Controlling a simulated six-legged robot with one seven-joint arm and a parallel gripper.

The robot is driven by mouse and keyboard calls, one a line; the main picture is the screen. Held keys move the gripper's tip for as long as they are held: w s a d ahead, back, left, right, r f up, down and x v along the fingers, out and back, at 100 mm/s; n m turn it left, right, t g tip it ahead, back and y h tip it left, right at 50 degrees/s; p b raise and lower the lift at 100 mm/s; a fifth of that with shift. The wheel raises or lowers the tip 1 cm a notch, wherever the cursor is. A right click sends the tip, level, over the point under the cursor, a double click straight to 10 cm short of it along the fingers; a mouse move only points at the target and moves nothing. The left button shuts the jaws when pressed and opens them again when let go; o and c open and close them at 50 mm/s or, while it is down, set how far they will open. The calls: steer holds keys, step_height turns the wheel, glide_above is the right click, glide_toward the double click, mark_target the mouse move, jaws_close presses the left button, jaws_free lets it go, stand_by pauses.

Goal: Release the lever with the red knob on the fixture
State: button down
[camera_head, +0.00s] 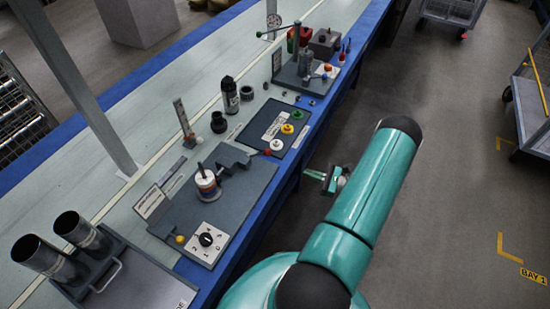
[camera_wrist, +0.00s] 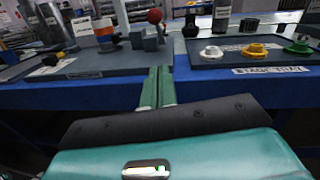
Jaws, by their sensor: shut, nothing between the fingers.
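The lever's red knob (camera_wrist: 154,16) shows in the wrist view above the dark clamp blocks (camera_wrist: 150,43) of the fixture; most of the lever is hard to make out. In the head view the small red knob (camera_head: 267,152) is at the fixture plate's right edge. The grey fixture plate (camera_head: 245,205) carries a white and orange cylinder (camera_head: 206,184), also in the wrist view (camera_wrist: 104,29). My gripper (camera_head: 312,174) is shut and empty, outside the table's blue edge. In the wrist view its green fingers (camera_wrist: 158,88) point toward the fixture, apart from the knob.
A dark tray (camera_head: 263,141) with white, yellow and green caps lies right of the fixture. A dial box (camera_head: 206,243) sits at the fixture's near edge. Two dark tubes (camera_head: 42,256) stand at the left. A black bottle (camera_head: 230,95) stands behind.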

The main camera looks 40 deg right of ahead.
steer(key=shift+s, duration=0.2)
glide_toward(259, 154)
steer(key=shift+w+a, duration=0.15)
steer(key=shift+w, duration=0.5)
steer(key=shift+w+a+r, duration=0.2)
steer(key=shift+w+r, duration=0.1)
steer(key=shift+w+r, duration=0.1)
steer(key=shift+r, duration=0.05)
